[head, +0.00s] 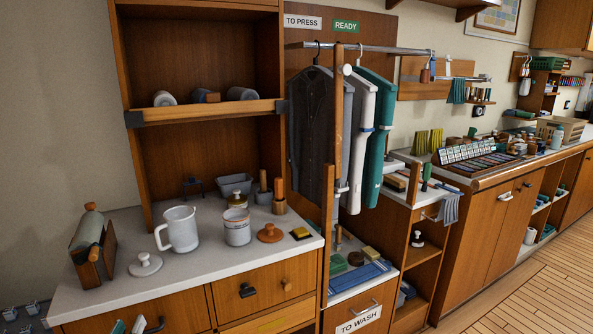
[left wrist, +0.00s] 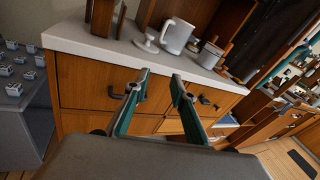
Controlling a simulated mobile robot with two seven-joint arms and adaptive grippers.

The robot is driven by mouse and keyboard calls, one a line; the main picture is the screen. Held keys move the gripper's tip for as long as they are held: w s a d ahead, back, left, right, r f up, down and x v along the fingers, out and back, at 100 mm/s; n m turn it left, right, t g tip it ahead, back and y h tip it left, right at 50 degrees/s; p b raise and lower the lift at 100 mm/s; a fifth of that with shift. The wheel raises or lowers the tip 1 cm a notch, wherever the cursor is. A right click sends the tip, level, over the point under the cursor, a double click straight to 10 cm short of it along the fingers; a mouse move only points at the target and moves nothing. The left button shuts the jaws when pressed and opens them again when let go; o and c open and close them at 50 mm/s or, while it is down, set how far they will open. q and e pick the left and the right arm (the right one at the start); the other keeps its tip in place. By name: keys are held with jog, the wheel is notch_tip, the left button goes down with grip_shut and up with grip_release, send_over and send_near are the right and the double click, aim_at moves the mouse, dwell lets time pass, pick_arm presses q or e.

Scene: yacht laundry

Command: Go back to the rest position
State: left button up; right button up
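My left gripper (left wrist: 160,88) is open in the left wrist view, with its two teal-lined fingers apart and nothing between them. It is in front of the wooden drawer fronts (left wrist: 85,80), below the edge of the pale countertop (left wrist: 88,40). In the head view only the tips of my left gripper (head: 128,326) show, at the bottom edge left of the middle. My right gripper is in neither view.
Garments (head: 318,125) hang from a rail to the right. Open wooden floor (head: 520,290) lies at right.

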pick_arm(q)
jog(key=s+d+f+n+g+h, duration=0.25)
jog(key=f+n, duration=0.35)
jog(key=f, duration=0.3)
jog(key=s+d+f+n+g+h, duration=0.1)
jog(key=d+f+n, duration=0.35)
jog(key=f, duration=0.45)
jog(key=s+d+f+n+g+h, duration=0.2)
jog(key=s+d+f+n, duration=0.7)
jog(key=n, duration=0.7)
notch_tip(320, 180, down, 2)
jog(key=shift+s+d+f+g+h, duration=0.2)
jog(key=shift+d+g+h, duration=0.15)
jog(key=shift+d, duration=0.3)
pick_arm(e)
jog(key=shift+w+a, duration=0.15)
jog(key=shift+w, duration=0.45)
